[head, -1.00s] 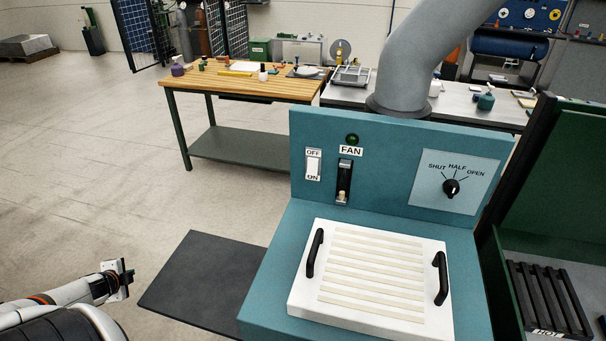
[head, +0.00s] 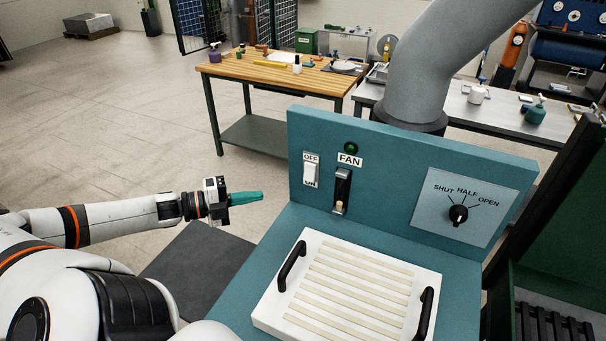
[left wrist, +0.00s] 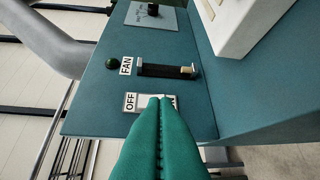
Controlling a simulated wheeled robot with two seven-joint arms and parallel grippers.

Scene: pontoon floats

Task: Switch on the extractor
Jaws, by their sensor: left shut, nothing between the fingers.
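The teal extractor box has an upright panel (head: 400,160) with a white rocker switch (head: 310,173) at its left, marked OFF above and ON below. Which side is pressed I cannot tell. Beside it, under FAN, a black slot (head: 343,180) holds a pale slider knob (head: 339,207) at its lower end. A dark green lamp (head: 351,148) sits above. My left gripper (head: 262,196) is shut and empty, left of the panel and apart from it, pointing towards it. In the left wrist view its green fingertips (left wrist: 160,99) cover part of the switch plate (left wrist: 131,101). My right gripper is not in view.
A dial (head: 458,214) marked SHUT, HALF, OPEN is at the panel's right, its mark pointing roughly up. A white slatted tray (head: 262,317) with black handles lies in front. A grey duct (head: 425,70) rises behind. A wooden workbench (head: 285,78) stands beyond.

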